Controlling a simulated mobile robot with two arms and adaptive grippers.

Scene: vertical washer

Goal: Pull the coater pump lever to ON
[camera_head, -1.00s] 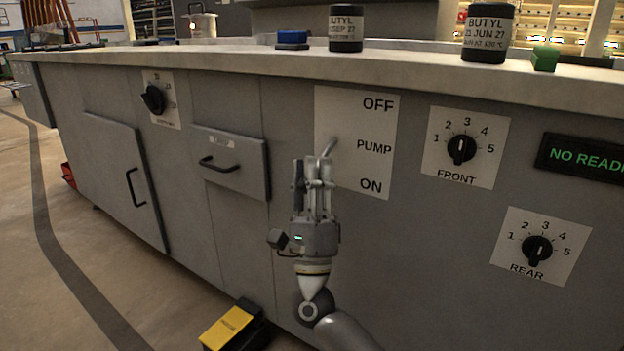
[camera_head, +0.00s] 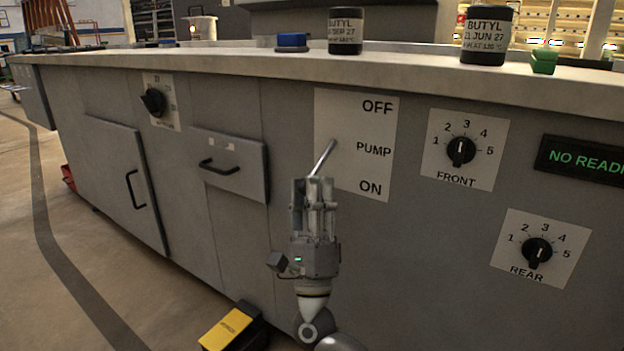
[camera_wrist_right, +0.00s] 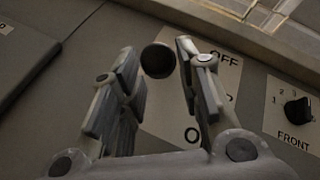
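The pump lever (camera_head: 322,158) is a slim silver rod that sticks out of the white pump panel (camera_head: 383,128), which is marked OFF at the top and ON at the bottom. Its tip shows near the PUMP label, between the two words. My right gripper (camera_head: 312,182) is just below the lever in the head view and hides its lower part. In the right wrist view the lever's dark round end (camera_wrist_right: 158,60) shows between the two spread fingers of the open gripper (camera_wrist_right: 155,50). I see no clear contact. My left gripper is not in view.
FRONT dial (camera_head: 461,150) and REAR dial (camera_head: 537,252) are right of the panel. A drawer (camera_head: 232,178) with a black handle is to the left. Jars (camera_head: 346,32) stand on the counter above. A yellow pedal (camera_head: 226,329) lies on the floor below.

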